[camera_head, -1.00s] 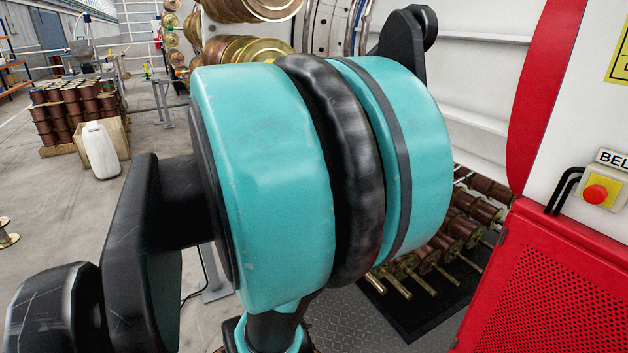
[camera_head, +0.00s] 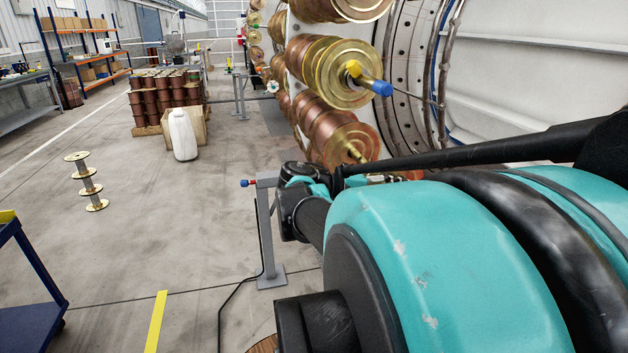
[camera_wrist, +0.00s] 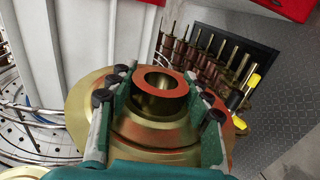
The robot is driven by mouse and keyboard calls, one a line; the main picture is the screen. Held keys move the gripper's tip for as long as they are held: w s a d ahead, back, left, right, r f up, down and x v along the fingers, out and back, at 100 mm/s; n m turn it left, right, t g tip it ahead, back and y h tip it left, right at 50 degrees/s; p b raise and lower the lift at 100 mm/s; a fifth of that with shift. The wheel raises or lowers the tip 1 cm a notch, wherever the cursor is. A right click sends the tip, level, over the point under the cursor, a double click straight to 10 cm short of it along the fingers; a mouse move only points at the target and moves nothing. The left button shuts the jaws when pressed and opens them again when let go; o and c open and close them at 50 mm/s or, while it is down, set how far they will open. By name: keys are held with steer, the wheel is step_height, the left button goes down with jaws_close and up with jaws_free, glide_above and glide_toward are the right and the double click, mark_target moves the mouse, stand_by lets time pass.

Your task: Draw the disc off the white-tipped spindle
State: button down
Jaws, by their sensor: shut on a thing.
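In the wrist view my gripper (camera_wrist: 157,92) is closed around the raised hub of a gold disc (camera_wrist: 84,108). The hub has an orange-red ring around a hollow bore. A finger presses on each side of it, and the wide gold flange lies beyond the fingers. No spindle tip shows in the bore, and I cannot tell whether a spindle is behind it. In the head view my arm fills the lower right, and the held disc cannot be made out. I cannot make out a white-tipped spindle with certainty.
In the head view, gold and copper spools (camera_head: 345,75) line the carousel; one spindle has a blue tip (camera_head: 382,88). A grey stand (camera_head: 266,235) and blue cart (camera_head: 30,290) flank open floor.

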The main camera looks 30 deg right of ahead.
steer(key=w+a, duration=0.2)
steer(key=a, duration=0.9)
steer(key=shift+w+a, duration=0.3)
steer(key=shift+w, duration=0.1)
